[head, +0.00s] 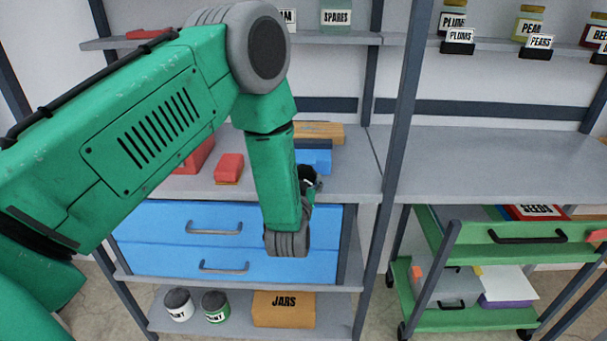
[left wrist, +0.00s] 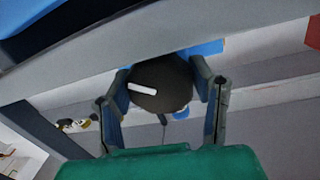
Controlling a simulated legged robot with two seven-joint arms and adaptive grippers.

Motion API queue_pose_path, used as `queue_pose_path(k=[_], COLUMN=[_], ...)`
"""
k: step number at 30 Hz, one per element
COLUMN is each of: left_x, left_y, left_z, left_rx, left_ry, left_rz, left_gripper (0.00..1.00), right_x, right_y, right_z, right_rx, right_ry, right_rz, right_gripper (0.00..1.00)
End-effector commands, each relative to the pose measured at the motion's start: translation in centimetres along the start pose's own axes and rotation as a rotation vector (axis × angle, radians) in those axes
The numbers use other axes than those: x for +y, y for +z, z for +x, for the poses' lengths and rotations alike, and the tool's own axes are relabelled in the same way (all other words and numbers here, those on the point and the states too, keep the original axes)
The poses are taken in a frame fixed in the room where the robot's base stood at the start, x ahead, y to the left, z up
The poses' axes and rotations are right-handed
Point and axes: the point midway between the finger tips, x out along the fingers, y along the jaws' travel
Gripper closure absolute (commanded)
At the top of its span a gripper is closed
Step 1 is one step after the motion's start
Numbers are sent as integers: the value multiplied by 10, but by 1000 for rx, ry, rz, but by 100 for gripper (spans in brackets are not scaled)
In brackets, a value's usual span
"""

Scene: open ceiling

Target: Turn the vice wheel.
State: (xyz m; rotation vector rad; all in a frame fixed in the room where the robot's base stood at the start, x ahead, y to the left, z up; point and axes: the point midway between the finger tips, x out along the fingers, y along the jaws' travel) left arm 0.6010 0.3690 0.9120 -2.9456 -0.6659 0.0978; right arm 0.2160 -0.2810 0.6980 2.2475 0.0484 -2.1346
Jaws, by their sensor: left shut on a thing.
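The vice wheel (left wrist: 160,88) is a dark round knob with a white mark on its face. It sits between the two fingers of my left gripper (left wrist: 163,78) in the left wrist view, and the gripper is shut on it. The blue vice (head: 316,157) stands on the shelf above the blue drawers in the head view. My green left arm covers part of the vice and most of the gripper there. Only a dark bit of wheel and fingers shows beside the arm. My right gripper is not in view.
A red box (head: 229,167) lies on the same shelf, left of my arm. Blue drawers (head: 180,238) with grey handles are below. A grey upright post (head: 392,145) stands right of the vice. A green cart (head: 440,262) is at the lower right. The right shelf (head: 480,160) is bare.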

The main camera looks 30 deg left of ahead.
Motion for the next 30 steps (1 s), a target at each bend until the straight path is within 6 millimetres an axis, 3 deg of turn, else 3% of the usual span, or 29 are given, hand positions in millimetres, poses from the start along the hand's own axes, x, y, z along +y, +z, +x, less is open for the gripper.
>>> queue_pose_path(k=[15,30], left_x=[0,0], left_y=[-5,-4], left_z=[2,3], left_rx=[-27,-35], left_ry=[-9,-12], left_rz=[356,439], left_gripper=[79,79], right_x=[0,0], right_y=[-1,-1], right_z=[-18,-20], right_rx=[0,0], right_ry=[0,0], right_rz=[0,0], right_gripper=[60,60])
